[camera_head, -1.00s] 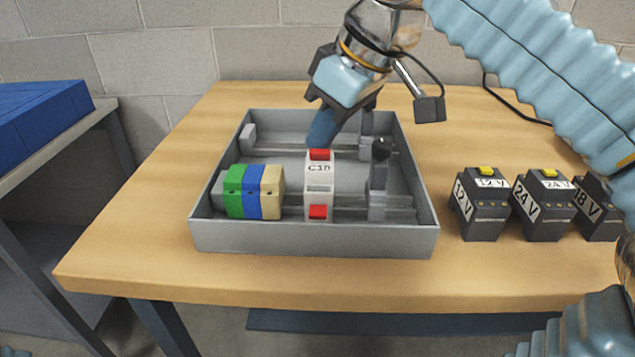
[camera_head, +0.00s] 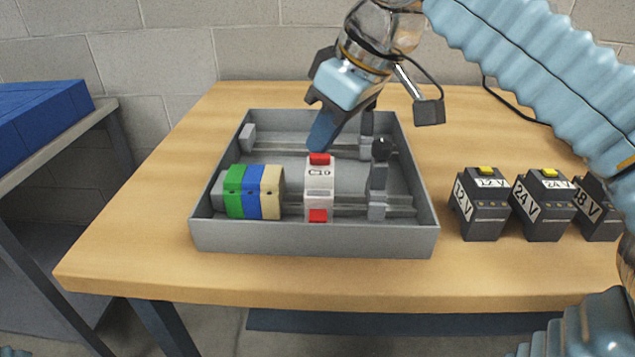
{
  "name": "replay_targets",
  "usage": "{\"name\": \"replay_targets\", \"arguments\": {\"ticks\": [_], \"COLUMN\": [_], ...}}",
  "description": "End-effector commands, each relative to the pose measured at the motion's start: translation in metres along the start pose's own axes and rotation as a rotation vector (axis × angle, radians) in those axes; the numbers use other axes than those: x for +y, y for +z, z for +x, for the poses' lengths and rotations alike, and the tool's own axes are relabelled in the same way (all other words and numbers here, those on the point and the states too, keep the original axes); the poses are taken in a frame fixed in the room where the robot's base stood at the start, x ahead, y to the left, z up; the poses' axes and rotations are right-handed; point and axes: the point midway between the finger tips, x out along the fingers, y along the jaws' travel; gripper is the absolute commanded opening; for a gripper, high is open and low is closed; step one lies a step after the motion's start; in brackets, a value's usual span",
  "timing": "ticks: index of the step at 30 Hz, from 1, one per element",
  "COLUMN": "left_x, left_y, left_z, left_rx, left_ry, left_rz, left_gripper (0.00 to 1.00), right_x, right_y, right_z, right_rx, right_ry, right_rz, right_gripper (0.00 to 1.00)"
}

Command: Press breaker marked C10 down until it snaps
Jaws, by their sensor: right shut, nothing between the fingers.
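The breaker marked C10 (camera_head: 319,188) is white with a red tab at its top and one at its bottom. It stands on the front rail of the grey tray (camera_head: 313,240) in the camera_head view. My right gripper (camera_head: 319,146) is shut and empty. Its blue fingertips point down at the breaker's back edge, right by the upper red tab, and appear to touch it. The underside of the breaker and its seat on the rail are hidden. My left gripper is not in view.
Green, blue and tan blocks (camera_head: 253,191) sit on the rail left of the breaker. Several dark voltage blocks (camera_head: 480,205) stand right of the tray. Bare table (camera_head: 150,215) lies left of it.

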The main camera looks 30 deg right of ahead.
Motion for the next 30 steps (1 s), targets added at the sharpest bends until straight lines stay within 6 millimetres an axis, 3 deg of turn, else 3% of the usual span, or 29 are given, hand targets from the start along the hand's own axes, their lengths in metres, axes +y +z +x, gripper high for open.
{"name": "replay_targets", "arguments": {"ticks": [5,13,30], "left_x": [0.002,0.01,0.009], "left_y": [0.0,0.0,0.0], "left_z": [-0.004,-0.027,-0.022], "left_rx": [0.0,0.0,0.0], "left_ry": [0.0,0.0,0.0], "left_rz": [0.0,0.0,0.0], "left_gripper": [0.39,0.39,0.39], "right_x": [0.0,0.0,0.0], "right_y": [-0.002,-0.014,-0.034], "right_z": [-0.005,-0.029,-0.069], "right_rx": [0.001,0.002,0.003], "right_ry": [0.0,0.001,0.0], "right_rz": [0.0,0.0,0.0], "right_gripper": [0.0,0.0,0.0]}}
